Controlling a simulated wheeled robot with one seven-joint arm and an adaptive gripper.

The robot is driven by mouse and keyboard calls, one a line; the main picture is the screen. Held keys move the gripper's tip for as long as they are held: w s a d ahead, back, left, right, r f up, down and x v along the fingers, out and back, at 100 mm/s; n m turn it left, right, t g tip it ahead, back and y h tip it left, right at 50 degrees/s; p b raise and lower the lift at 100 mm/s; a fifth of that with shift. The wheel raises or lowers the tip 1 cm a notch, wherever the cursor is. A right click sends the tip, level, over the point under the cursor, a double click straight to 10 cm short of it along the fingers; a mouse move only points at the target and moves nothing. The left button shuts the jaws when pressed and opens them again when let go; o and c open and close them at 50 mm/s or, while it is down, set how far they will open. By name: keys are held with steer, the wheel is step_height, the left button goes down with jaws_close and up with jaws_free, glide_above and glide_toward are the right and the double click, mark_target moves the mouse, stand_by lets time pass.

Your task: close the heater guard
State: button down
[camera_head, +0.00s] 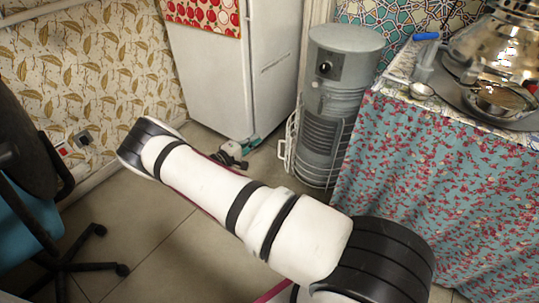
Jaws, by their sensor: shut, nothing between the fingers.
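The heater (340,95) is a tall grey cylinder with a black dial near its top, standing on the floor between the fridge and the clothed table. Its guard (288,148) is a white wire frame around the lower part. A section of the guard stands out at the heater's left side, apart from the body, so it looks open. My gripper (243,150) is low, left of the guard and close to the fridge's foot, small and partly hidden behind my arm. Its fingers look shut and empty. I see no contact with the guard; the exact gap is hard to tell.
A white fridge (225,75) stands behind my gripper. A table with a floral cloth (420,190) is right of the heater, bearing a samovar (505,45) and a tray. An office chair (45,225) is at left. Tiled floor (150,240) is clear at lower left.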

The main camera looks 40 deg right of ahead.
step_height(320, 180, down, 10)
steer(key=w+n+t+b, duration=0.1)
steer(key=n+t+b, duration=0.1)
steer(key=n+t, duration=0.1)
steer(key=b+x, duration=0.4)
steer(key=x, duration=0.5)
steer(key=shift+s+d+r, duration=0.15)
steer(key=shift+s, duration=1.55)
steer(key=shift+s, duration=0.1)
